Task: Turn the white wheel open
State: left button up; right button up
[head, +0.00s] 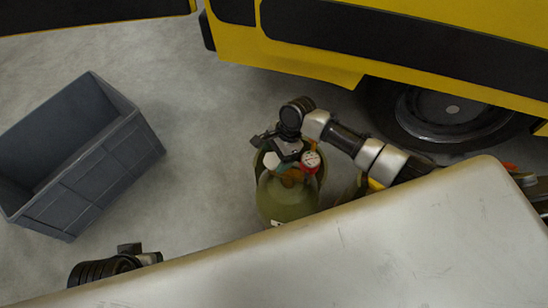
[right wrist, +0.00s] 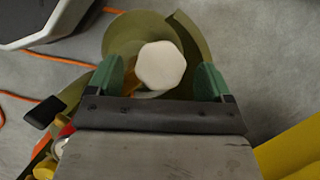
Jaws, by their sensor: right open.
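The white wheel (right wrist: 161,66) is a many-sided knob on top of an olive-green cylinder (head: 287,203). My right gripper (head: 286,160) is over the cylinder's top and largely covers the wheel in the head view. In the right wrist view, my right gripper (right wrist: 160,80) is open, with one green fingertip on each side of the wheel. A gap shows between the wheel and each finger. My left gripper (head: 138,254) is at the lower left, far from the cylinder; its fingers are not clear.
A red-rimmed gauge (head: 310,161) is beside the wheel. A grey crate (head: 112,165) stands on the floor at left. A yellow vehicle (head: 300,60) with a dark wheel is behind. A pale surface (head: 400,245) fills the front. Orange cord (right wrist: 50,57) lies on the floor.

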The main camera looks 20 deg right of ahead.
jog(key=shift+a+f, duration=0.2)
jog(key=shift+f, duration=0.25)
